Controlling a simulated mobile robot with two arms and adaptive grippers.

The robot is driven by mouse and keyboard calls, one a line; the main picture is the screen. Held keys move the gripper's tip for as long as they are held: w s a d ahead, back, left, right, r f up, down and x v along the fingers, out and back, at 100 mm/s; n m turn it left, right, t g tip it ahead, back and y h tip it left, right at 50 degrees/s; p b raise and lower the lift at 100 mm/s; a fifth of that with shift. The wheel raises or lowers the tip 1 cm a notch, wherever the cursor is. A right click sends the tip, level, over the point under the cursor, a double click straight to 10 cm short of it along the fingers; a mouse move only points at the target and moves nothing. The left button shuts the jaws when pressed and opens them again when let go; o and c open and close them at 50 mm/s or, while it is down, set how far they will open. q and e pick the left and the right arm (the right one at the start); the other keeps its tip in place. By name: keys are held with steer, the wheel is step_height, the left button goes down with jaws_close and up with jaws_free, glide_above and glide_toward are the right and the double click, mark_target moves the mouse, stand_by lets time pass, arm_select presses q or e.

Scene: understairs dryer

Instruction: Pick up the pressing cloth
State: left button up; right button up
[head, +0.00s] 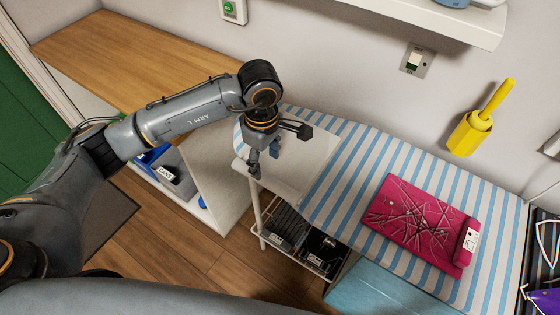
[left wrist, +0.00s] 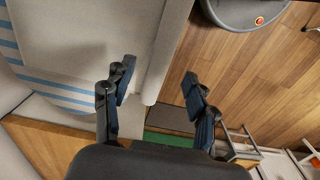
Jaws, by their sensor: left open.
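A plain off-white cloth, which looks like the pressing cloth (head: 312,167), lies over the left end of the blue-and-white striped ironing board (head: 400,165). Its near edge hangs over the board's side. My left gripper (head: 279,152) is open and empty at the cloth's left part, pointing down. In the left wrist view the cloth (left wrist: 85,35) fills the upper left, and its rolled or hanging edge runs between the open fingers of the left gripper (left wrist: 157,85). I cannot tell whether a finger touches it. My right gripper is not in view.
A magenta patterned piece (head: 415,222) lies on the board's right half. A wire rack (head: 300,240) with dark items is under the board. A wooden counter (head: 130,60) is at the left back. A yellow holder (head: 470,132) hangs on the wall; a white shelf (head: 430,18) juts out above.

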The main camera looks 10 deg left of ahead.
mark_target(263, 175)
arm_select(q)
steer(key=shift+f, duration=0.65)
steer(key=f+p, duration=0.1)
steer(key=f, duration=0.1)
steer(key=a+f+p, duration=0.1)
steer(key=f, duration=0.1)
steer(key=shift+s+f, duration=0.1)
steer(key=shift+f, duration=0.5)
jaws_close()
steer(key=shift+r, duration=0.1)
